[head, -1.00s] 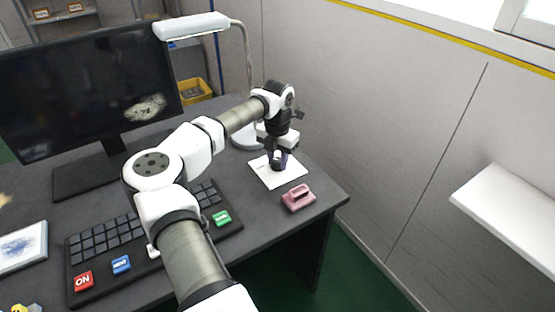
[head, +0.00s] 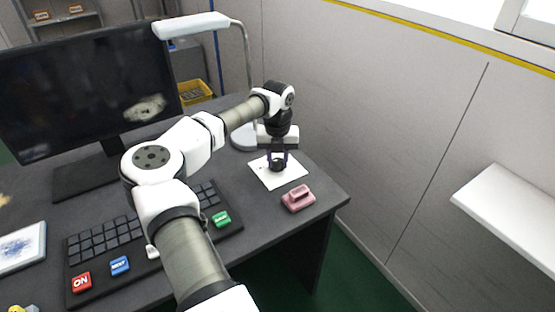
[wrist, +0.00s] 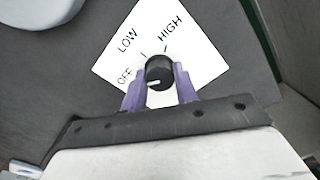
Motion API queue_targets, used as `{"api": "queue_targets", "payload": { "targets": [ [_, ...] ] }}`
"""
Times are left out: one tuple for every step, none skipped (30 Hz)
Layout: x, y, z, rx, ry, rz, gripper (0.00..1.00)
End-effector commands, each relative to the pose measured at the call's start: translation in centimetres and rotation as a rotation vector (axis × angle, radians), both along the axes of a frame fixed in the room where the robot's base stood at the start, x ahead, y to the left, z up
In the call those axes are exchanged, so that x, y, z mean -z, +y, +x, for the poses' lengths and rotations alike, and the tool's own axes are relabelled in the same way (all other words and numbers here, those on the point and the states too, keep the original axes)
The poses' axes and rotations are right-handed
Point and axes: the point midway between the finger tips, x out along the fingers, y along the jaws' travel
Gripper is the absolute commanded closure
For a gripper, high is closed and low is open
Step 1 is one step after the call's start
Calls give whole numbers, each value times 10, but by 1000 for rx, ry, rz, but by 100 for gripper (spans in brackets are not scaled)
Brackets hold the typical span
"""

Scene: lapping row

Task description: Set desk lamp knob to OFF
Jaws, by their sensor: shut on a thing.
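The black lamp knob (wrist: 159,72) stands on a white card (wrist: 205,62) marked OFF, LOW and HIGH. Its white pointer mark lies on the lower left of its face and points left, close to the OFF label (wrist: 125,75) and slightly below it. My gripper (wrist: 158,82) is shut on the knob, with one purple finger on each side. In the head view, my gripper (head: 277,161) points down over the card (head: 266,179), around the dark knob (head: 277,167). The desk lamp (head: 192,25) has a white head on a curved stem behind my arm.
A pink block with a handle (head: 298,198) sits just in front of the card. A keyboard (head: 105,238) with coloured keys and a monitor (head: 85,88) stand to the left. The wall (head: 395,110) is close on the right.

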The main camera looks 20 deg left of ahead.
Motion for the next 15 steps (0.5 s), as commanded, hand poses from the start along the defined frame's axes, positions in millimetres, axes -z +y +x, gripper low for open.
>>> {"api": "queue_targets", "payload": {
  "targets": [
    [0, 0, 0, -4, 1, 0, 93],
    [0, 0, 0, -5, 1, 0, 93],
    [0, 0, 0, -5, 1, 0, 93],
    [0, 0, 0, -5, 1, 0, 93],
    [0, 0, 0, -5, 1, 0, 93],
    [0, 0, 0, -5, 1, 0, 93],
    [0, 0, 0, -5, 1, 0, 93],
    [0, 0, 0, -5, 1, 0, 93],
    [0, 0, 0, -5, 1, 0, 93],
    [0, 0, 0, -5, 2, -1, 93],
    [0, 0, 0, -5, 2, -1, 69],
    [0, 0, 0, -4, 1, 0, 64],
    [0, 0, 0, -4, 1, 0, 60],
    [0, 0, 0, -4, 1, 0, 56],
    [0, 0, 0, -4, 1, 0, 51]
  ]
}}
